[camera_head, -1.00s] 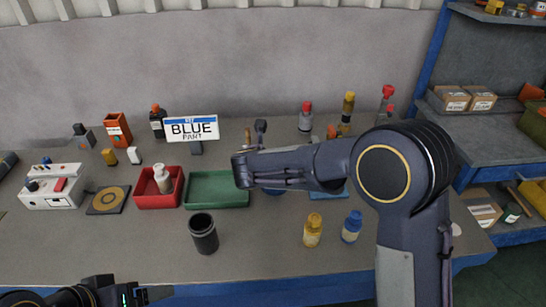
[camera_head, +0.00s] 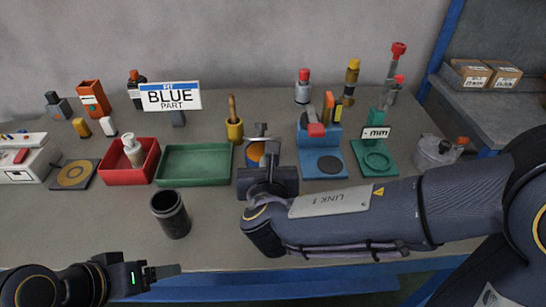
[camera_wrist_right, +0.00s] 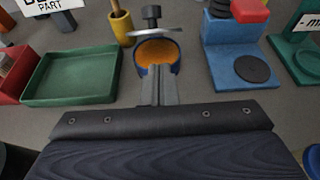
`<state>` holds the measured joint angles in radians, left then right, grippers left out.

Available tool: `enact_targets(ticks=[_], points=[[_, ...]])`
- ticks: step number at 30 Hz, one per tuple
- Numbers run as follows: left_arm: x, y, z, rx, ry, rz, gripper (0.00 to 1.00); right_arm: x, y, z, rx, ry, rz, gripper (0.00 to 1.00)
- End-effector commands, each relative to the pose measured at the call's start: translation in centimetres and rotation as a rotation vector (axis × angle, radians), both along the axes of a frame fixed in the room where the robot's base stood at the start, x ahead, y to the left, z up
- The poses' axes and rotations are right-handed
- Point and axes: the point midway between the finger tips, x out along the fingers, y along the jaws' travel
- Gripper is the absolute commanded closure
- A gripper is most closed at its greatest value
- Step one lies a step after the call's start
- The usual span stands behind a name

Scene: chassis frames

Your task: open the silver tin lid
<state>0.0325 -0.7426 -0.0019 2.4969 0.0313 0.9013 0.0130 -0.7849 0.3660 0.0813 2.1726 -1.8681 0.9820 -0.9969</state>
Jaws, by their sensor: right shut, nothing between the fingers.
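A silver disc-shaped lid (camera_wrist_right: 155,33) with a dark knob is raised and tilted over a small blue round tin (camera_wrist_right: 140,70) with an orange inside. In the head view the lid (camera_head: 263,139) and the orange inside of the tin (camera_head: 256,154) show just beyond my right gripper (camera_head: 263,160). My right gripper's fingers (camera_wrist_right: 157,92) are shut and empty, at the near side of the tin; I cannot tell if they touch it. A separate silver tin (camera_head: 437,152) stands at the right, its near side partly by my arm. My left gripper (camera_head: 165,272) is at the front edge; its opening is unclear.
A green tray (camera_head: 160,178) and red tray (camera_head: 115,182) lie left of the blue tin. A dark cup (camera_head: 170,215) stands in front of them. A yellow pot (camera_head: 235,131), blue stand (camera_head: 309,169) and green stand (camera_head: 359,157) are close by. My right arm covers the front right.

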Motion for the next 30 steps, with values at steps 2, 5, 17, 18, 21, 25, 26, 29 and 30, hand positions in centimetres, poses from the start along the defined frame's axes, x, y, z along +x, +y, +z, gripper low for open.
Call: enact_targets(ticks=[2, 5, 17, 18, 21, 25, 26, 29, 30], points=[[0.0, 0.0, 0.1, 0.000, -0.001, 0.000, 0.22, 1.1, -0.1, -0.4, -0.004, 0.004, -0.004, 1.00], [0.0, 0.0, 0.0, 0.000, -0.001, 0.000, 0.22, 2.9, -0.1, -1.1, -0.004, 0.006, -0.005, 1.00], [0.0, 0.0, 0.0, 0.000, -0.001, 0.000, 0.22, 8.3, -0.1, -3.2, -0.003, 0.005, -0.004, 1.00], [0.0, 0.0, 0.0, 0.000, -0.001, 0.000, 0.22, 8.5, -0.1, -3.2, -0.003, 0.004, -0.004, 1.00], [0.0, 0.0, 0.0, 0.000, -0.001, 0.000, 0.22, 8.8, -0.1, -3.3, -0.003, 0.004, -0.002, 1.00], [0.0, 0.0, 0.0, 0.000, -0.001, 0.000, 0.22, 8.8, -0.1, -3.3, -0.003, 0.004, -0.002, 1.00], [0.0, 0.0, 0.0, 0.000, -0.001, 0.000, 0.22, 8.8, -0.1, -3.3, -0.003, 0.004, -0.002, 1.00], [0.0, 0.0, 0.0, 0.000, -0.001, 0.000, 0.22, 8.8, -0.1, -3.3, -0.003, 0.004, -0.003, 1.00], [0.0, 0.0, 0.0, 0.000, -0.001, 0.000, 0.22, 8.8, -0.1, -3.3, -0.003, 0.004, -0.003, 1.00]])
